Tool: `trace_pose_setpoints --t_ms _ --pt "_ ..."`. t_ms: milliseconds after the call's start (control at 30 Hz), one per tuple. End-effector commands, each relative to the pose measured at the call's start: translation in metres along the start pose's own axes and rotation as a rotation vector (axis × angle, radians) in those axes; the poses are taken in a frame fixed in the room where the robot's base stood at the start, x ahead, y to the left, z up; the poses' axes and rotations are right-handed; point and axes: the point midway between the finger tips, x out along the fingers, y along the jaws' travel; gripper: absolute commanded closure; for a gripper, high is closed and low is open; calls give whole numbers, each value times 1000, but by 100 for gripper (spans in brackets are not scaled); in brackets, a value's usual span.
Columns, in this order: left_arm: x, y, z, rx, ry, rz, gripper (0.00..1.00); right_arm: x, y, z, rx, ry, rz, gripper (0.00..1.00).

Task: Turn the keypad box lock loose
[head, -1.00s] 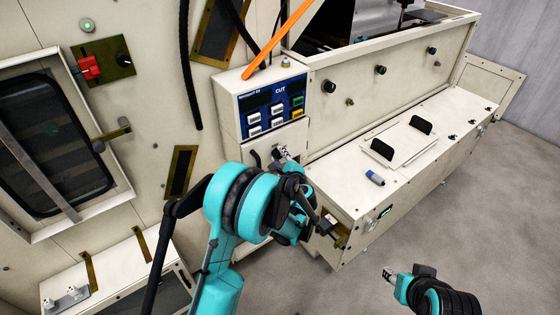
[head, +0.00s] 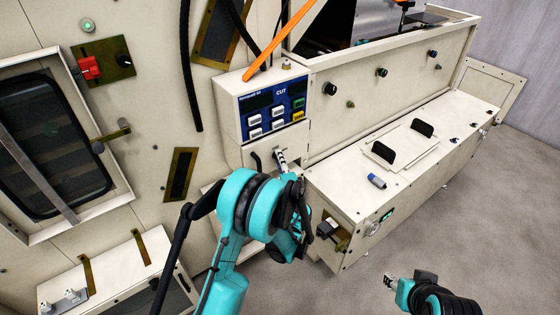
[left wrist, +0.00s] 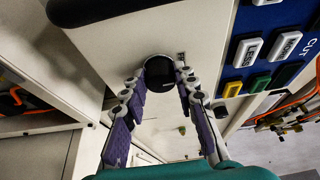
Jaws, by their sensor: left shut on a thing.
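The keypad box (head: 231,106) is a cream case on the wall with a blue keypad panel (head: 275,108) marked CUT. In the left wrist view, a round black lock knob (left wrist: 158,70) sits on the cream face of the box, left of the keypad buttons. My left gripper (left wrist: 160,80) has a finger on each side of the knob and is shut on it. In the head view my left gripper (head: 281,160) is at the lower front of the box, and the knob is hidden there. My right gripper (head: 388,280) is low at the right, away from the box; its jaw opening is too small to judge.
An orange bar (head: 280,40) slants above the box, and a black cable (head: 187,65) hangs to its left. Open grey floor (head: 470,210) lies at the lower right.

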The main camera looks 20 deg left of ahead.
Motion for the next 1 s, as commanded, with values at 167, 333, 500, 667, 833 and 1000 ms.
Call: trace_pose_setpoints --t_ms 167,333,500,667,833,1000 --pt "1 0 1 -6 -2 -2 100 0 0 0 0 0 0 60" --pt "0 0 1 -6 -3 -2 100 0 0 0 0 0 0 60" --pt "0 0 1 -6 -2 -2 51 0 0 0 0 0 0 60" --pt "0 0 0 -5 -1 -2 51 0 0 0 0 0 0 60" --pt "-3 0 0 -5 0 -2 51 0 0 0 0 0 0 60" --pt "-27 0 0 -5 2 -1 51 0 0 0 0 0 0 60"
